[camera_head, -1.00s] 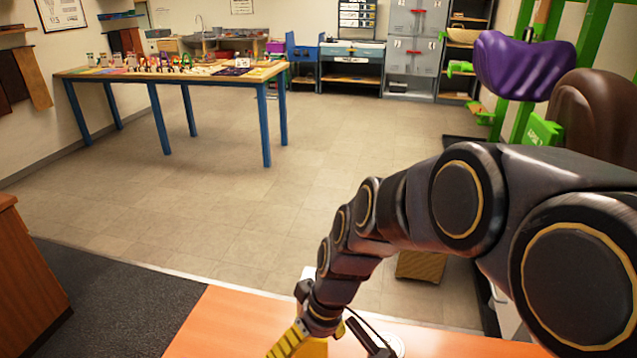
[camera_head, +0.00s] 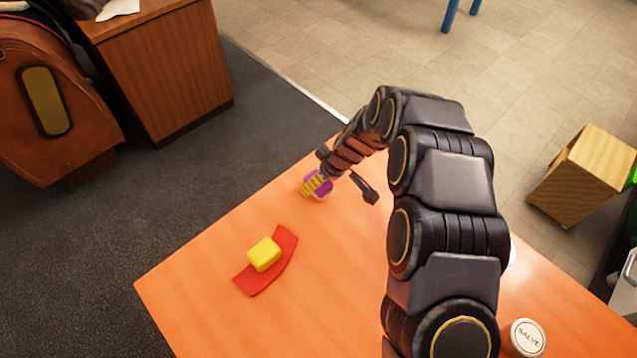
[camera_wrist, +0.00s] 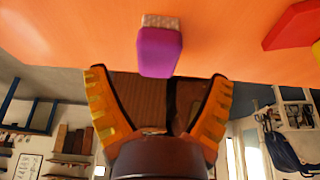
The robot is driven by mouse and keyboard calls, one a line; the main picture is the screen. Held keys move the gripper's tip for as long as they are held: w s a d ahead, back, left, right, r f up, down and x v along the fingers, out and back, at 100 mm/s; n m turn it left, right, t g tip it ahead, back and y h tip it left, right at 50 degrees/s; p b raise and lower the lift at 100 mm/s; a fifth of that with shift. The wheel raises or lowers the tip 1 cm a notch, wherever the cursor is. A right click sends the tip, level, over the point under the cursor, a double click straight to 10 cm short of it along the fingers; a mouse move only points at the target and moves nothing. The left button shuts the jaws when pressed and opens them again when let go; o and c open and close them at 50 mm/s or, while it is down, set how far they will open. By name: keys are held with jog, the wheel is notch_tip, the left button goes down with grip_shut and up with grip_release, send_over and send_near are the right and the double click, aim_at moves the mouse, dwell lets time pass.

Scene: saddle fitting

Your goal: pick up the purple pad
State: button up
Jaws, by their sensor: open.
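The purple pad (camera_head: 325,193) lies on the orange table near its far edge, partly hidden by my gripper (camera_head: 338,192) in the head view. In the wrist view the purple pad (camera_wrist: 160,52) is a rounded block with a pale, textured end. My gripper (camera_wrist: 160,78) is open there, its yellow ridged fingers spread to either side of the pad's near end. The fingers appear apart from the pad, and nothing is held. The exact gap between gripper and pad cannot be told.
A yellow block (camera_head: 264,253) sits on a curved red piece (camera_head: 282,262) on the orange table (camera_head: 215,268). A round tin marked SALVE (camera_head: 526,337) stands at the lower right. A wooden box (camera_head: 585,175) is on the floor beyond. Table between pad and red piece is clear.

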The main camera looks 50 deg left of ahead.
jog(key=shift+x, duration=2.65)
jog(key=shift+w+a+r, duration=0.1)
jog(key=shift+w+a, duration=0.05)
jog(key=c, duration=1.2)
